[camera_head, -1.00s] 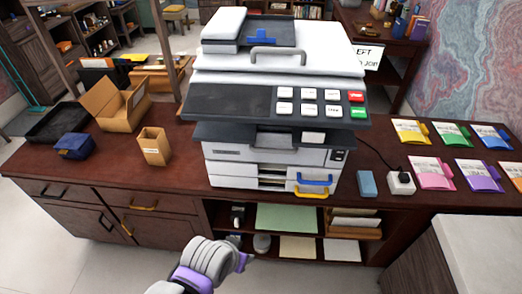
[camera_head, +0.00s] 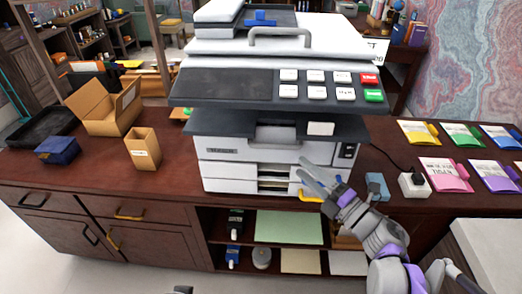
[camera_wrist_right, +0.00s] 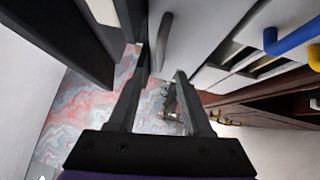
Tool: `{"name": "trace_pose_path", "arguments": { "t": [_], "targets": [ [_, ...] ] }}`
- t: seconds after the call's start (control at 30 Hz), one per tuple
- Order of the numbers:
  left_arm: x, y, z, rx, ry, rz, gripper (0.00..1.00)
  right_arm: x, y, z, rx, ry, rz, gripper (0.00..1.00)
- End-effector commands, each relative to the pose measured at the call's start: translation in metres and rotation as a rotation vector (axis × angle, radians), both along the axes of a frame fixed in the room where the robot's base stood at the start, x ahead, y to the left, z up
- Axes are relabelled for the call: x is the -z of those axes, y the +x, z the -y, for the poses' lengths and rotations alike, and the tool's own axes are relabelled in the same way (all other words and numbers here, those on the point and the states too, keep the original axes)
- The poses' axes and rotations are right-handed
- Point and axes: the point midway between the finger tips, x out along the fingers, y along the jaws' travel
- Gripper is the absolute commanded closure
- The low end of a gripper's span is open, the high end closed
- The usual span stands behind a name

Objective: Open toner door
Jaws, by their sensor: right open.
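The white and dark grey printer (camera_head: 225,176) stands on the desk. Its front panel sits under the dark control panel (camera_head: 222,87) and above small trays with a yellow handle (camera_head: 310,196). My right gripper (camera_head: 304,174) is open in front of the printer's lower right front and hides part of it. In the right wrist view the same gripper (camera_wrist_right: 161,60) has its fingers apart, with a grey bar handle (camera_wrist_right: 163,42) on the white front showing between or just beyond the tips. I cannot tell whether they touch. My left gripper is not clearly in view.
A blue block (camera_head: 376,186) and a white box with a cable (camera_head: 413,186) lie right of the printer, close to my right arm. Coloured folders (camera_head: 445,173) lie farther right. An open cardboard box (camera_head: 107,108) and a small carton (camera_head: 143,150) stand left.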

Motion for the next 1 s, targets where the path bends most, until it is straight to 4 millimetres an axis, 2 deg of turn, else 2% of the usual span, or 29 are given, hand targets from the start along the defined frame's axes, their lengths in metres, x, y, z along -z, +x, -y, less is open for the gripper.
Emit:
{"name": "trace_pose_path", "arguments": {
  "t": [0.17,0.6,0.8,1.0],
  "targets": [
    [0.0,0.0,0.0,0.0,0.0,0.0,0.5,-0.001,0.009,-0.013,-0.02,-0.009,0.006,0.5],
    [0.002,0.0,0.0,0.0,0.0,0.0,0.5,-0.011,0.063,-0.068,-0.016,-0.007,0.005,0.5],
    [0.002,0.0,0.0,0.0,0.0,-0.001,0.5,-0.013,0.072,-0.077,-0.014,-0.008,0.005,0.5],
    [0.002,0.0,0.0,0.0,0.0,-0.001,0.5,-0.013,0.073,-0.078,-0.013,-0.007,0.005,0.5]
  ]
}}
